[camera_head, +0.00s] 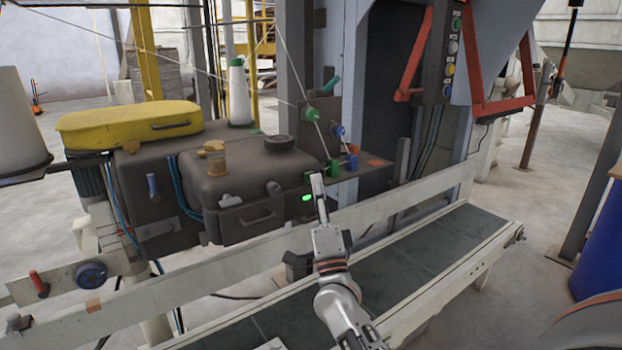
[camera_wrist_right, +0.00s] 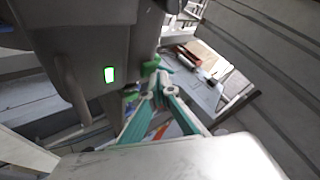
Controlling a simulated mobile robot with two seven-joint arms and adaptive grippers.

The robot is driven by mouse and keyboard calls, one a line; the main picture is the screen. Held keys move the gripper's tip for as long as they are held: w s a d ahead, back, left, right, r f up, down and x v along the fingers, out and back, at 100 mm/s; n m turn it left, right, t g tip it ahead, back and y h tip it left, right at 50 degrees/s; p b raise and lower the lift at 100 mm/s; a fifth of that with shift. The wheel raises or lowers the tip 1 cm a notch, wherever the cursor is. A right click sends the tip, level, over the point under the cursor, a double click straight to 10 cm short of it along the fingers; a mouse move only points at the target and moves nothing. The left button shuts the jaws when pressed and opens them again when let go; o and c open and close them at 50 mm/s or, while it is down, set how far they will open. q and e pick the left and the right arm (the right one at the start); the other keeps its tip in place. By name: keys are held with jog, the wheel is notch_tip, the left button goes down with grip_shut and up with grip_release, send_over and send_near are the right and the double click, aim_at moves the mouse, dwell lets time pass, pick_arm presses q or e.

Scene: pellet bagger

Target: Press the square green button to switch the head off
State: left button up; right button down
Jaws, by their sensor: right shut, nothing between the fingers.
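The square green button (camera_head: 307,198) glows on the lower right side of the dark grey sewing head (camera_head: 250,185). In the right wrist view the lit button (camera_wrist_right: 109,75) shows on the grey housing, left of my fingers. My right gripper (camera_head: 318,178) is shut and empty. It points up just right of the button in the head view, and a gap shows between them. In the right wrist view its fingertips (camera_wrist_right: 158,72) meet beside the housing's edge. I cannot tell whether they touch the housing. My left gripper is not in view.
A conveyor (camera_head: 420,255) with pale side rails runs below the head. A bracket plate (camera_head: 375,178) with green and blue parts stands right of my fingers. A red-framed post carries a button panel (camera_head: 452,50). A blue drum (camera_head: 605,215) stands at the right edge.

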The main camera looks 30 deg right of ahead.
jog(key=shift+w+y, duration=0.3)
jog(key=shift+w, duration=0.1)
dwell(0.3)
jog(key=shift+s, duration=0.15)
jog(key=shift+s+p, duration=0.5)
jog(key=shift+s, duration=0.35)
jog(key=s+p, duration=0.2)
jog(key=s, duration=0.4)
jog(key=shift+d+p, duration=0.25)
jog(key=shift+p, duration=0.15)
